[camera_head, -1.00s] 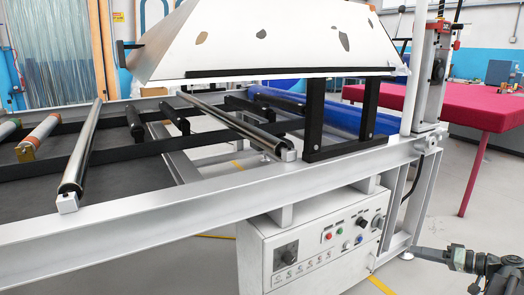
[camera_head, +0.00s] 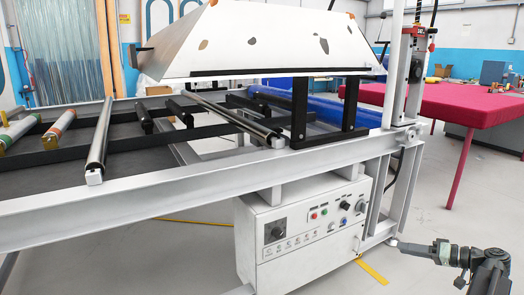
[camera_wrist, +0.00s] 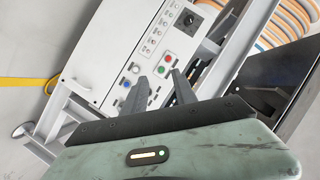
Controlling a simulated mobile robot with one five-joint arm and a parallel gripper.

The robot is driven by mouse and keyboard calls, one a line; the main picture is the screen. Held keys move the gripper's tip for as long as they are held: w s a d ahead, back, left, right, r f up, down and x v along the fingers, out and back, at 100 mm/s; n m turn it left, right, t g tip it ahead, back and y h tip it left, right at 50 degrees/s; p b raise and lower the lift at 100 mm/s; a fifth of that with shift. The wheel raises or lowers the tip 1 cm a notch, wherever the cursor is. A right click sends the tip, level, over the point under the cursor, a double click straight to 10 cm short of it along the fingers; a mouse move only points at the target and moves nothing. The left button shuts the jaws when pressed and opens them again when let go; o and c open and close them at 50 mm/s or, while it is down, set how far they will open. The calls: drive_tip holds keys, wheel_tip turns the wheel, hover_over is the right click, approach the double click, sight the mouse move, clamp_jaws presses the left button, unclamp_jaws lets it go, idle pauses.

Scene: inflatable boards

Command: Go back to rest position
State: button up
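My arm shows at the lower right of the head view, with my gripper (camera_head: 396,243) pointing left, near the foot of the machine frame. In the wrist view the two dark fingers of my gripper (camera_wrist: 177,72) point toward the front of the white control box (camera_wrist: 110,48). I see nothing held between them, but how far apart the fingertips are is unclear. The control box (camera_head: 302,262) also shows in the head view, under the frame, with several knobs and coloured buttons.
The white machine frame (camera_head: 200,208) with rollers fills the left and middle. A white hood (camera_head: 265,40) stands above it. A magenta-topped table (camera_head: 470,103) is at the right. Grey floor (camera_head: 440,205) is open between table and machine. Yellow tape (camera_head: 372,270) marks the floor.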

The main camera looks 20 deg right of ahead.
drive_tip(key=w+a+r+n+g+y+p, duration=0.1)
drive_tip(key=w+a, duration=0.4)
drive_tip(key=a, duration=0.2)
drive_tip(key=w+a+r+n+g+y+p, duration=0.1)
drive_tip(key=w+a+r+n+g+p, duration=0.1)
drive_tip(key=w+a, duration=0.4)
drive_tip(key=w+a+f+n+g+p, duration=0.1)
drive_tip(key=w+a+g+p, duration=0.1)
drive_tip(key=a, duration=0.9)
drive_tip(key=w+a+n+g+p, duration=0.1)
drive_tip(key=a+n+g+p, duration=0.15)
drive_tip(key=a, duration=0.75)
drive_tip(key=s+a+f+g+h+p, duration=0.1)
drive_tip(key=s+a+f+g+h, duration=0.15)
drive_tip(key=a, duration=0.45)
drive_tip(key=s+a+f+g+h+p, duration=0.1)
drive_tip(key=s+a+f+h+p, duration=0.15)
drive_tip(key=a, duration=0.45)
drive_tip(key=s+a+f+g+h+p, duration=0.1)
drive_tip(key=s+a+g+h, duration=0.1)
drive_tip(key=s+a, duration=0.35)
drive_tip(key=d+f+m+h, duration=0.2)
drive_tip(key=d+m+h, duration=0.2)
drive_tip(key=d, duration=0.2)
wheel_tip(320, 180, up, 38)
drive_tip(key=p, duration=3.7)
drive_tip(key=shift+w+t, duration=0.4)
drive_tip(key=shift+w, duration=0.05)
